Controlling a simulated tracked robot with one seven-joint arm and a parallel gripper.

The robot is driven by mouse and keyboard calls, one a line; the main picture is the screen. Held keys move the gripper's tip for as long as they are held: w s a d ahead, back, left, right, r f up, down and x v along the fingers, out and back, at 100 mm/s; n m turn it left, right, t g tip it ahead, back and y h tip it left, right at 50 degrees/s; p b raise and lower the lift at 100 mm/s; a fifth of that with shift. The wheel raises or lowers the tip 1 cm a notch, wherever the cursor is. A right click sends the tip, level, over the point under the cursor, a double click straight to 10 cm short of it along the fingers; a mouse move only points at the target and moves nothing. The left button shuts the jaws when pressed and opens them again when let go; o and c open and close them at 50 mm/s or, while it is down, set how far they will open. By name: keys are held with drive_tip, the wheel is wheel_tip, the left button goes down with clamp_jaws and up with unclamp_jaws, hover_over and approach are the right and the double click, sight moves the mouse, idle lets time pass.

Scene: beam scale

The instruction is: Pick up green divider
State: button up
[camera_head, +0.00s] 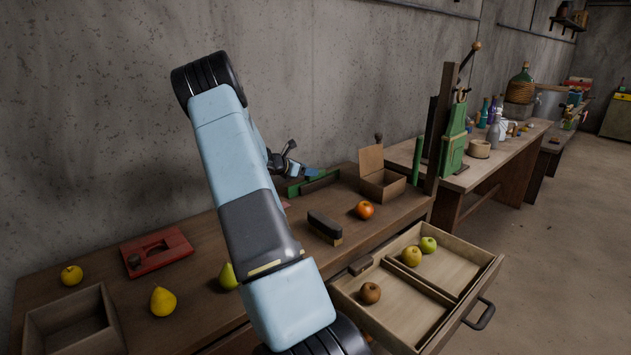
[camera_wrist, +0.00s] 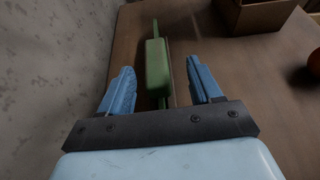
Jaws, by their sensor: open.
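The green divider (camera_wrist: 157,63) is a long thin strip with a thicker block at its middle. It lies on the wooden workbench near the wall, and in the head view it shows just beyond my gripper (camera_head: 306,172), partly hidden. In the wrist view my gripper (camera_wrist: 160,76) is open, with one blue finger on each side of the divider and a gap on both sides. The divider's near end passes out of sight below the gripper's dark crossbar. I cannot tell the height of the fingers above the bench.
An open wooden box (camera_head: 382,184) stands right of the divider. A brush (camera_head: 324,227), a tomato-like orange fruit (camera_head: 365,210), a red tray (camera_head: 157,250) and pears share the bench. An open drawer (camera_head: 483,272) holding fruit juts out in front. The concrete wall is close behind.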

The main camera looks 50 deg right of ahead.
sight(315, 179)
drive_tip(key=shift+w+f+x, duration=0.1)
drive_tip(key=shift+w+x, duration=0.1)
drive_tip(key=shift+x, duration=1.3)
drive_tip(key=shift+w+f+x, duration=0.15)
drive_tip(key=shift+w+x, duration=0.05)
drive_tip(key=shift+x, duration=1.3)
drive_tip(key=shift+c, duration=0.2)
drive_tip(key=c, duration=1.1)
